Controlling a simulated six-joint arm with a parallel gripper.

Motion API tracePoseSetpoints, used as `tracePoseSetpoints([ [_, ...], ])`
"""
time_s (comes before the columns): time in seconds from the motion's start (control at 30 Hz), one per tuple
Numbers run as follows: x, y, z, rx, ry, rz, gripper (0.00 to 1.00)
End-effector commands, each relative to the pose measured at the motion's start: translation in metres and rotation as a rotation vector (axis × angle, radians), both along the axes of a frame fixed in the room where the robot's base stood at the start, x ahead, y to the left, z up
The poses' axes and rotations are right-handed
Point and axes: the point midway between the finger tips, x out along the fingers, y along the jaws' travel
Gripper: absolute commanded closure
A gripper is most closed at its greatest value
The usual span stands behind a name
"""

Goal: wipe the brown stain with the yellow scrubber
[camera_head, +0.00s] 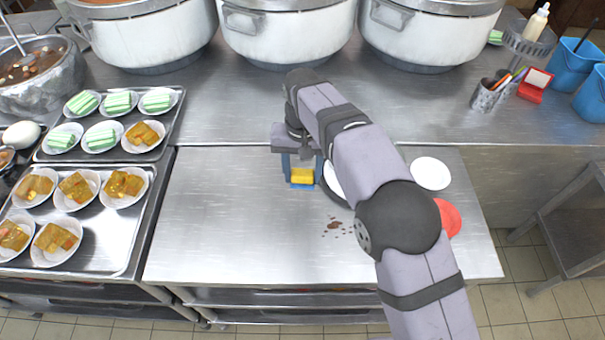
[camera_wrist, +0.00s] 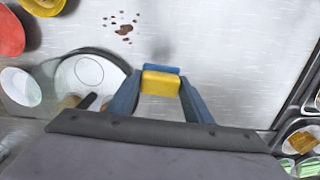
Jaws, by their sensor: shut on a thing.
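The brown stain (camera_head: 337,226) is a cluster of dark brown spots on the bare steel table, left of my arm's elbow. It also shows in the wrist view (camera_wrist: 124,27), at the upper left. The yellow scrubber (camera_head: 302,176) has a blue layer along one side. My gripper (camera_head: 303,172) is shut on the scrubber, with one blue finger on each side. The wrist view shows the scrubber (camera_wrist: 161,82) between the fingertips. It is behind and left of the stain, apart from it. I cannot tell whether the scrubber touches the table.
A dark-rimmed pan or plate (camera_wrist: 92,80) is close beside my gripper. A white plate (camera_head: 431,173) and a red dish (camera_head: 449,218) are right of my arm. Trays of food plates (camera_head: 127,225) line the left. Steel table left of the stain is clear.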

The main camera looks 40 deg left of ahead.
Motion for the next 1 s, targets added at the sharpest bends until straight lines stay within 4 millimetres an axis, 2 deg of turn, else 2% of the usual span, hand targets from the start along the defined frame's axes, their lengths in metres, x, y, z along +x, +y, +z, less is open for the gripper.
tracePoseSetpoints([
  [0.03,0.0,0.0,0.0,0.0,0.0,0.0,0.61],
  [0.1,0.0,0.0,0.0,0.001,-0.001,0.0,0.72],
  [0.37,0.001,0.0,0.008,0.001,-0.001,-0.001,0.72],
  [0.67,0.004,0.0,0.048,0.002,-0.001,-0.007,0.72],
  [0.77,0.003,-0.005,0.062,0.0,0.0,-0.009,0.72],
  [1.0,-0.006,-0.029,0.07,-0.003,0.002,-0.014,0.72],
])
